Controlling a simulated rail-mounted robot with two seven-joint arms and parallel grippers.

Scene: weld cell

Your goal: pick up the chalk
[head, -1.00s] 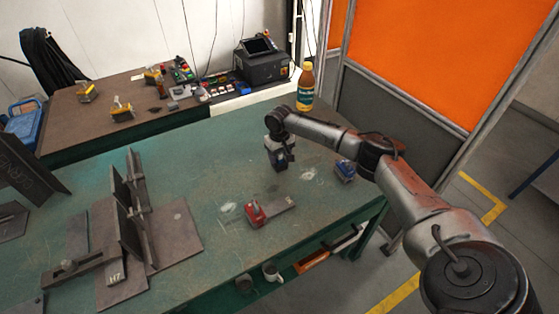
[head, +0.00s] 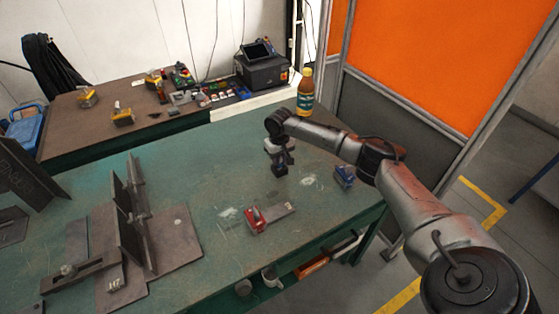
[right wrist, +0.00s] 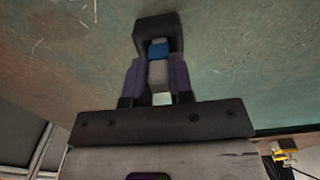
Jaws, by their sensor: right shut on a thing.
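My right gripper (head: 281,170) points down over the green table, near its right part, left of a small blue item. In the right wrist view the gripper (right wrist: 156,62) is shut, its two purplish fingers on either side of a short grey and blue piece (right wrist: 158,74), which I take for the chalk. A dark block-like part stands at its far end, and its lower end looks whitish. The piece is too small and covered to make out in the head view. I cannot tell whether it touches the table. My left gripper is not in view.
A red-ended grey tool (head: 270,214) lies in front of the gripper, and a small blue item (head: 344,176) to its right. A bottle (head: 305,92) stands behind. Upright steel plates (head: 130,215) occupy the table's left. The middle of the green table (head: 210,185) is clear.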

